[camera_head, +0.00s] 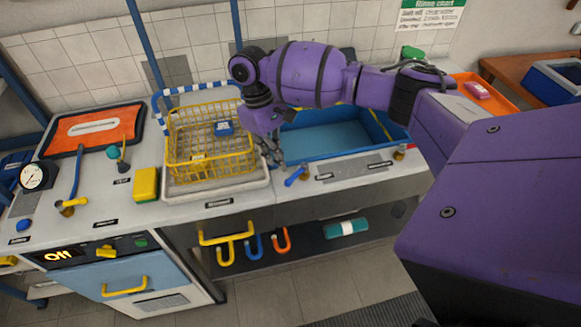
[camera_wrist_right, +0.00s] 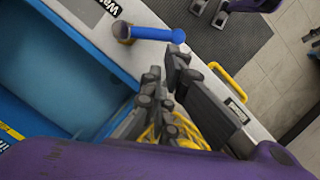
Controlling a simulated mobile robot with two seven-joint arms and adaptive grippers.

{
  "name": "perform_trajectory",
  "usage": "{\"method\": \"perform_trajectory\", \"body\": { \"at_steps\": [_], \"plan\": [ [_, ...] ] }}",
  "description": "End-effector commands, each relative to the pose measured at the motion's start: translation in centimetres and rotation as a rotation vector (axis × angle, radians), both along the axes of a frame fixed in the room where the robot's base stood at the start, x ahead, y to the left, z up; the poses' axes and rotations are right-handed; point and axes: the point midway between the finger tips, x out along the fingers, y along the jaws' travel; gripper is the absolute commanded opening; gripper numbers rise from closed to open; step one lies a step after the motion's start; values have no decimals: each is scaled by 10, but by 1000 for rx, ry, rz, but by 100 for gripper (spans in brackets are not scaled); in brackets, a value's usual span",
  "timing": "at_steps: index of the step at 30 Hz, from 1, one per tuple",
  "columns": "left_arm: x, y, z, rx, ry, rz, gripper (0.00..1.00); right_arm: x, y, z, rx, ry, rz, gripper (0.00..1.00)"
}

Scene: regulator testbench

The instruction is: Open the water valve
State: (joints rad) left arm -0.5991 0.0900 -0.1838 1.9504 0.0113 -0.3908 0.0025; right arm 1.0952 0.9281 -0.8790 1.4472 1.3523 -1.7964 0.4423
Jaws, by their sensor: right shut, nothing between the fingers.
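The water valve (camera_wrist_right: 150,33) has a blue lever on a brass body, fixed to the counter edge beside a label starting "Wat". In the head view its blue lever (camera_head: 296,176) shows at the front edge of the blue sink. My right gripper (camera_head: 273,155) hangs by the sink's left front corner, just left of the lever. In the right wrist view my right gripper's fingers (camera_wrist_right: 165,75) are shut and empty, with a fingertip close to the lever's free end; I cannot tell if they touch. My left gripper is out of view.
A yellow wire basket (camera_head: 210,145) stands left of my right gripper. The blue sink (camera_head: 330,140) lies behind the valve. Another blue lever (camera_head: 75,175) is far left, near a gauge (camera_head: 36,176). Yellow, blue and orange pipes (camera_head: 240,243) hang below the counter.

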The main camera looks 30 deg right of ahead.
Motion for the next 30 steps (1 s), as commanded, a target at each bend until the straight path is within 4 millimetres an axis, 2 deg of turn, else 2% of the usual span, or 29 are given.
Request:
{"method": "perform_trajectory", "body": {
  "at_steps": [1, 6, 13, 20, 27, 30],
  "plan": [
    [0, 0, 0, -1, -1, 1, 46, 5, 2, 13, 1, -8, 1, 0],
    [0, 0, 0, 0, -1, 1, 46, 16, 5, 49, 2, -8, 1, 0],
    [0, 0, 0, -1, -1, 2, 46, 27, 7, 85, 1, -6, 1, 0],
    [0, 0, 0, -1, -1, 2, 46, 29, 7, 96, 1, -4, 2, 0],
    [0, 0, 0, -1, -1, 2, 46, 29, 7, 95, 1, -3, 1, 0],
    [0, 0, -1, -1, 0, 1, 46, 25, 2, 89, -3, 9, -6, 0]
  ]
}}
